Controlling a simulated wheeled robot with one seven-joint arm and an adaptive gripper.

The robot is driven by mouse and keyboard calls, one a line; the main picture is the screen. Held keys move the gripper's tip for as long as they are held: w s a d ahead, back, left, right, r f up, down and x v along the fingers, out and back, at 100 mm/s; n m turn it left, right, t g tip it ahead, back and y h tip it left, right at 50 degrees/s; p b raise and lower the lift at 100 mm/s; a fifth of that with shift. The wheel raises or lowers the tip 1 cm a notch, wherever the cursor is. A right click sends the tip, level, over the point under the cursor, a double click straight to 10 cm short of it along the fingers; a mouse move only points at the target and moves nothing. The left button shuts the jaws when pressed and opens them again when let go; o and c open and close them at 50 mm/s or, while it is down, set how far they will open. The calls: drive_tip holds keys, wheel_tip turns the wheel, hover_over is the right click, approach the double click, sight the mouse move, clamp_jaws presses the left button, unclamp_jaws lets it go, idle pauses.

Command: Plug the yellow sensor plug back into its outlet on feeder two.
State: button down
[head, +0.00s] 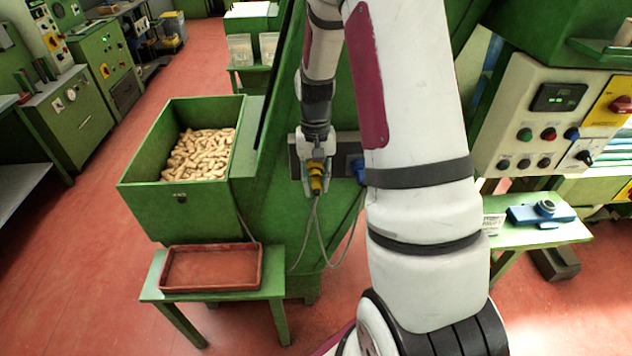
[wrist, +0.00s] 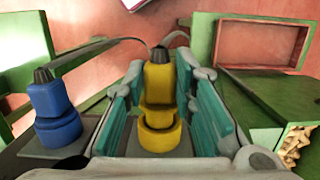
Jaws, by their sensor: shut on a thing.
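The yellow sensor plug (wrist: 158,90) is between the two teal-padded fingers of my gripper (wrist: 160,105), its grey cable leaving from the end toward the top of the wrist view. Below its body is a wider yellow collar (wrist: 159,136) over a grey plate; I cannot tell whether this is part of the plug or the outlet, or whether the plug is seated. In the head view my gripper (head: 316,172) is shut on the yellow plug (head: 317,182), in front of the dark outlet plate (head: 295,160) on the green feeder. The outlet opening is hidden.
A blue plug (wrist: 54,118) with its own cable sits beside the yellow one; it also shows in the head view (head: 358,168). A red tray (head: 165,270) lies on a low green table. Both cables hang below the plate.

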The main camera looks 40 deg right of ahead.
drive_tip(key=shift+w+d+b, duration=0.4)
drive_tip(key=shift+w+d, duration=0.05)
drive_tip(key=shift+w, duration=0.25)
idle(0.9)
drive_tip(key=c, duration=1.2)
unclamp_jaws()
drive_tip(key=shift+c, duration=0.2)
wheel_tip(320, 180, up, 12)
drive_tip(key=w+d, duration=0.1)
drive_tip(key=shift+w, duration=0.2)
